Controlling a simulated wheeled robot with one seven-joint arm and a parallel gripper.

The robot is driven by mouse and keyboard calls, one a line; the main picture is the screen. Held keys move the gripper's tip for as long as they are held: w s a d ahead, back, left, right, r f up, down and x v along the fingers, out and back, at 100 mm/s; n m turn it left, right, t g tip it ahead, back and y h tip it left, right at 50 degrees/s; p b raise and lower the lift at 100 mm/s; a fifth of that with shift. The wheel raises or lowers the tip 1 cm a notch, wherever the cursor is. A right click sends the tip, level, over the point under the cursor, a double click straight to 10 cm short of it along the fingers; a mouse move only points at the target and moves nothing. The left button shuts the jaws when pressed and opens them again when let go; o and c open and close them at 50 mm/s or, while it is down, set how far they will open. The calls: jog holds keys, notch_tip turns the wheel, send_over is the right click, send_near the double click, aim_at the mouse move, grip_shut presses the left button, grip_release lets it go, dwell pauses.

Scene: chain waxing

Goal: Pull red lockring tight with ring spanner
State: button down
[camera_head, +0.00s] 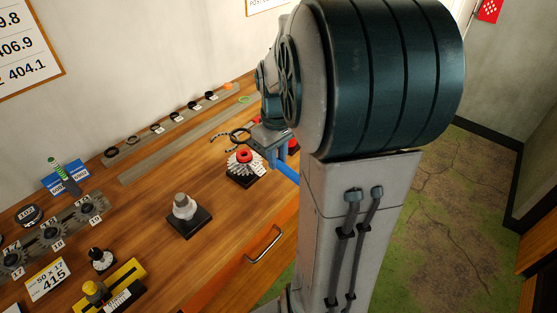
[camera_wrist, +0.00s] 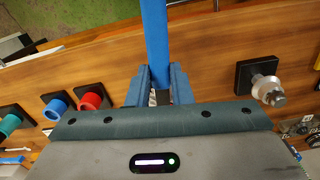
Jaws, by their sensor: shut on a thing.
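The red lockring (camera_head: 244,156) sits on top of a silver sprocket cluster (camera_head: 240,170) on a black base. My gripper (camera_head: 272,156) is just right of it and slightly above, partly hidden by my arm. In the wrist view my gripper (camera_wrist: 158,78) is shut on the blue handle (camera_wrist: 156,35) of a tool, which I take to be the ring spanner. The blue handle (camera_head: 287,173) also shows in the head view. The tool's working end is hidden, so I cannot tell whether it touches the lockring. A sliver of something pale shows between the fingers.
A silver hub piece (camera_head: 184,206) stands on a black base nearer on the bench. Red (camera_wrist: 92,97), blue (camera_wrist: 55,108) and teal (camera_wrist: 10,123) rings sit on black bases beside my gripper. The bench between hub and cluster is clear.

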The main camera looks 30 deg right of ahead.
jog(key=shift+s+f, duration=0.2)
jog(key=shift+f+b, duration=1.6)
jog(key=shift+f, duration=0.3)
jog(key=shift+d+f, duration=0.1)
jog(key=shift+f, duration=0.15)
jog(key=shift+f+b, duration=1)
jog(key=shift+f, duration=0.05)
dwell(0.4)
jog(key=c, duration=2.1)
grip_release()
grip_shut()
jog(key=shift+s+a+m, duration=0.2)
jog(key=shift+a+m, duration=0.7)
jog(key=shift+a, duration=0.2)
jog(key=shift+a, duration=0.1)
